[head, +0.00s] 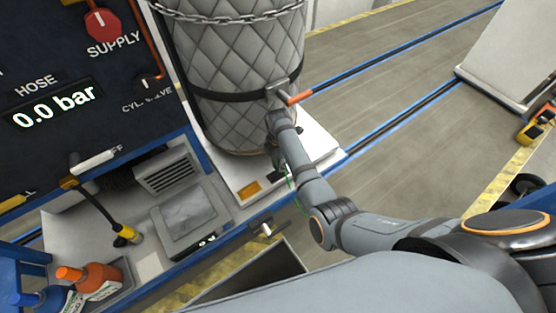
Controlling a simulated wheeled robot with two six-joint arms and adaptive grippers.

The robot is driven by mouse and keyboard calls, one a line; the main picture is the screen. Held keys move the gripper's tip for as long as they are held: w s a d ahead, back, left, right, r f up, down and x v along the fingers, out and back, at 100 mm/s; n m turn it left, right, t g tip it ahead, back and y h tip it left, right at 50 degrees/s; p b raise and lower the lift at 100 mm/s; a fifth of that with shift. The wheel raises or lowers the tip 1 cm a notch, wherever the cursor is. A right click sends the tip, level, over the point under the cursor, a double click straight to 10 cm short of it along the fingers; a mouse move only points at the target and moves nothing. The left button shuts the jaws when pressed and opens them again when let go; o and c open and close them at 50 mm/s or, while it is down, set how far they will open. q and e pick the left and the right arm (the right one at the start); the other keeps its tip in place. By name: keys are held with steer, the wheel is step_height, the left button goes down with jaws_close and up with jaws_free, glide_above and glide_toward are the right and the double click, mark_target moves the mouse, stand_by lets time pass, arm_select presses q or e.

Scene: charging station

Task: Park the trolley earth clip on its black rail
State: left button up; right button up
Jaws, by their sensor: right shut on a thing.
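My right gripper (279,93) is at the front of the quilted grey cylinder, beside its black band. It is shut on a small piece, taken to be the earth clip, with an orange-red part (300,98) showing to the right. The fingers are small here, and the clip's jaws cannot be made out. A thin green cable (287,172) shows beside my right forearm, low down. A short dark bar (262,190) lies near the white base; I cannot tell whether it is the black rail. My left gripper is out of view.
The quilted cylinder (232,60), with a chain (225,17) around it, stands on a white base (315,145). A dark control panel (60,75) is at left. Bottles (92,280) stand at lower left. Open floor (385,75) lies to the right.

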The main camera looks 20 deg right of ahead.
stand_by(0.6)
steer(key=shift+p, duration=0.4)
steer(key=shift+f+b, duration=1.25)
steer(key=shift+f, duration=0.85)
steer(key=o, duration=1.3)
steer(key=shift+c, duration=0.2)
steer(key=shift+r, duration=0.1)
step_height(320, 180, up, 12)
steer(key=shift+s, duration=0.1)
